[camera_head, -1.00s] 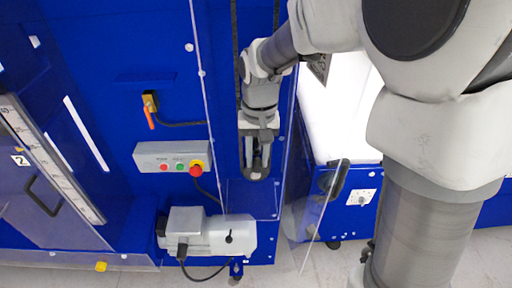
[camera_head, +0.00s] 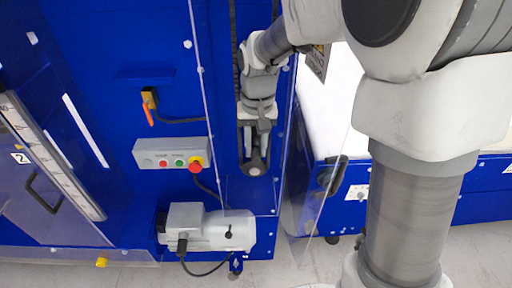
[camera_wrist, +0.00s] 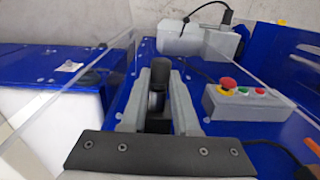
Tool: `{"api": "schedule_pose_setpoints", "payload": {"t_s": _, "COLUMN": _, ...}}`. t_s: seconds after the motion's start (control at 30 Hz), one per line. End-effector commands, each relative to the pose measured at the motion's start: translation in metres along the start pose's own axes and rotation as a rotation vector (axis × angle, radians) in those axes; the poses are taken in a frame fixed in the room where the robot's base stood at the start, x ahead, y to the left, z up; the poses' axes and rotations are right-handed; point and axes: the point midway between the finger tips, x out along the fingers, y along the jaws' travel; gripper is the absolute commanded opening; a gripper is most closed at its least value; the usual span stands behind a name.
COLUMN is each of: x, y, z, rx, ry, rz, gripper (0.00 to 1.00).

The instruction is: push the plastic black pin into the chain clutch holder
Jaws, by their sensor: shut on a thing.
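My gripper (camera_head: 255,160) reaches down the dark vertical slot in the blue machine front. Its two grey fingers also show in the wrist view (camera_wrist: 158,108), on either side of a dark upright part. I take this part to be the black pin (camera_wrist: 160,72), and the gripper is shut on it. A grey round piece sits low between the fingers. The chain clutch holder appears to be the dark rounded piece with a grey disc (camera_head: 254,170) at the fingertips. How far the pin sits in it cannot be told; the fingers hide the contact.
Clear panels (camera_head: 212,110) stand on both sides of the slot. A button box (camera_head: 172,153) with a red stop button and a grey motor unit (camera_head: 205,230) are to the left. A white surface (camera_head: 338,105) is to the right.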

Motion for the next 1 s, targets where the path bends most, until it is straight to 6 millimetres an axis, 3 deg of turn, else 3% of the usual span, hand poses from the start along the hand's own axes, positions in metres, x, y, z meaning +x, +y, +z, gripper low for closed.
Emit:
{"api": "schedule_pose_setpoints", "payload": {"t_s": 0.17, "x": -0.0003, "y": 0.0003, "z": -0.0038, "rx": 0.001, "ry": 0.000, "rz": 0.000, "gripper": 0.00}}
{"api": "schedule_pose_setpoints", "payload": {"t_s": 0.2, "x": -0.0001, "y": 0.0002, "z": -0.0037, "rx": 0.000, "ry": 0.001, "rz": 0.000, "gripper": 0.34}}
{"api": "schedule_pose_setpoints", "payload": {"t_s": 0.37, "x": -0.0001, "y": 0.0002, "z": -0.0035, "rx": 0.000, "ry": 0.000, "rz": 0.000, "gripper": 0.63}}
{"api": "schedule_pose_setpoints", "payload": {"t_s": 1.0, "x": 0.0001, "y": 0.0000, "z": -0.0009, "rx": 0.000, "ry": 0.000, "rz": 0.000, "gripper": 0.64}}
